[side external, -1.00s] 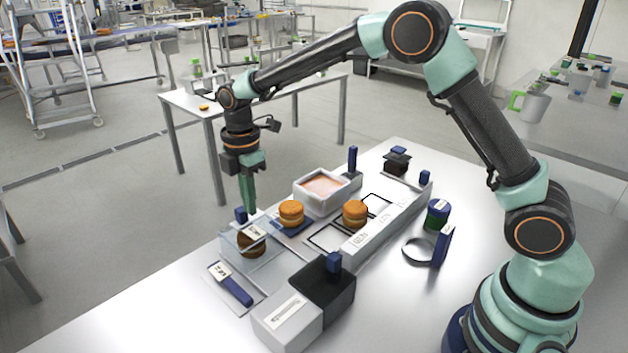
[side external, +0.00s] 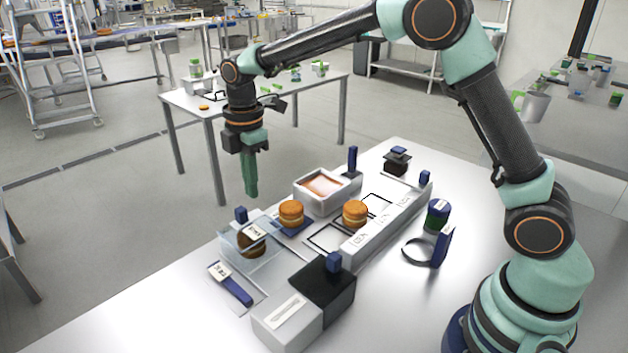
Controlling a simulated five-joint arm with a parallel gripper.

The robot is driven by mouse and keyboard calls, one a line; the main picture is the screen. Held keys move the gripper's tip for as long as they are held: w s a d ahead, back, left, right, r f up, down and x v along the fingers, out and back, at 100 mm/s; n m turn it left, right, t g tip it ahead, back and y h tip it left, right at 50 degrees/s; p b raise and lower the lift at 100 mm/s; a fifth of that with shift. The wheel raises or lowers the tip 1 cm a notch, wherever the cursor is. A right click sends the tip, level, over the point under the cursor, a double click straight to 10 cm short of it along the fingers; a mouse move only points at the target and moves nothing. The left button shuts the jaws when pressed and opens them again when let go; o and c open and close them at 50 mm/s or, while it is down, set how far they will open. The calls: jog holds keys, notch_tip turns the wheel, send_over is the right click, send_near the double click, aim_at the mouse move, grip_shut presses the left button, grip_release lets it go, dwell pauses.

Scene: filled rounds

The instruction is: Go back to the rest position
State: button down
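My gripper (side external: 251,190) hangs pointing down above the far left part of the work table, behind the clear box. It holds nothing that I can see. Its green fingers line up in this view, so the gap between them is hidden. Two filled rounds stand on the table to the right of it: one round (side external: 291,213) on a blue pad and another round (side external: 355,213) beside the label rail. A darker round (side external: 252,240) sits in the clear box (side external: 262,262).
A white tray (side external: 322,204) with a pinkish filling stands behind the rounds. A black and grey box (side external: 322,288) is at the front. A blue-handled tool (side external: 236,290) lies at left. A green jar (side external: 437,214) and a ring (side external: 416,251) are at right.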

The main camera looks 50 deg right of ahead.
jog(key=s+d+r+m+t, duration=0.3)
jog(key=s+d+r+m, duration=0.4)
jog(key=s+r+m, duration=0.2)
jog(key=s+d+m+t, duration=0.2)
jog(key=s+d+m, duration=0.1)
jog(key=s+m, duration=0.5)
jog(key=shift+s+d+f, duration=0.2)
jog(key=shift+s+d, duration=0.2)
jog(key=shift+s, duration=0.8)
